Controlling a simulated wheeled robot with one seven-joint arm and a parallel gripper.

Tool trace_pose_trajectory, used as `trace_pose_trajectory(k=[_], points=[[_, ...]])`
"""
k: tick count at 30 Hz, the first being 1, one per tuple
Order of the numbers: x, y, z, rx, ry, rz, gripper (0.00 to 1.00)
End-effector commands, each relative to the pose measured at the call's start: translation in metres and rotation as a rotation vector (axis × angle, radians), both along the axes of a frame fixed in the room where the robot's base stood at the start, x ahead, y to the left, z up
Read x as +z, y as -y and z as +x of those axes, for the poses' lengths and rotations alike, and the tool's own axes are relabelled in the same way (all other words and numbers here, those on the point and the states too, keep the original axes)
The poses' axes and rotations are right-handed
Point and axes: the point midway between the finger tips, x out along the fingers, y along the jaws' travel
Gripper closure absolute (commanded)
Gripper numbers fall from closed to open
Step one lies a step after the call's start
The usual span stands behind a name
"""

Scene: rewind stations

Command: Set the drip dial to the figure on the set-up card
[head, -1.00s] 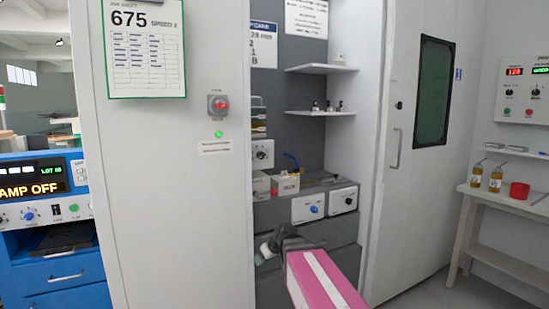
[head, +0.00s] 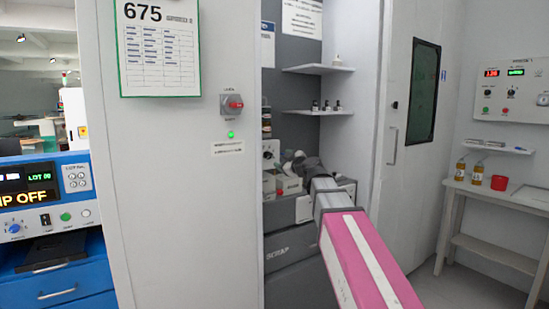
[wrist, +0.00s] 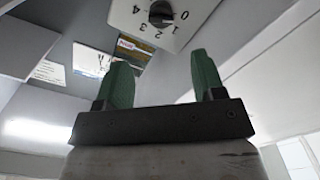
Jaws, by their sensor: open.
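A white dial plate with a black knob (wrist: 160,12) shows at the top of the wrist view, with figures from 0 to 4 around it. I cannot read its pointer or tell whether it is the drip dial. My gripper (wrist: 162,62) is open and empty, its green fingers apart and short of the knob. In the head view my gripper (head: 287,160) is inside the grey alcove, small and partly hidden by my arm. A card (head: 268,45) on the alcove's back wall is mostly cut off by the cabinet edge; its figure cannot be read.
A job sheet (head: 160,50) reading 675 hangs on the white cabinet front, above a red switch (head: 233,103). Shelves (head: 315,112) with small bottles are above my arm. A grey scrap drawer (head: 292,250) is below. A side table (head: 500,193) stands right.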

Motion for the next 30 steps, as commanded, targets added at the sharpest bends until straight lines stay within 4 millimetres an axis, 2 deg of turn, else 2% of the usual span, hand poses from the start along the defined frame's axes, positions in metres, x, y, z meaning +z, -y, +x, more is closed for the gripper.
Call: trace_pose_trajectory(k=[8,19,24,30], points=[[-0.001,-0.017,0.026,0.003,-0.004,0.0,0.37],[0.0,-0.051,0.078,0.002,-0.003,0.0,0.37],[-0.001,-0.059,0.088,0.001,-0.004,0.0,0.37],[-0.002,-0.059,0.088,0.001,-0.004,0.0,0.37]])
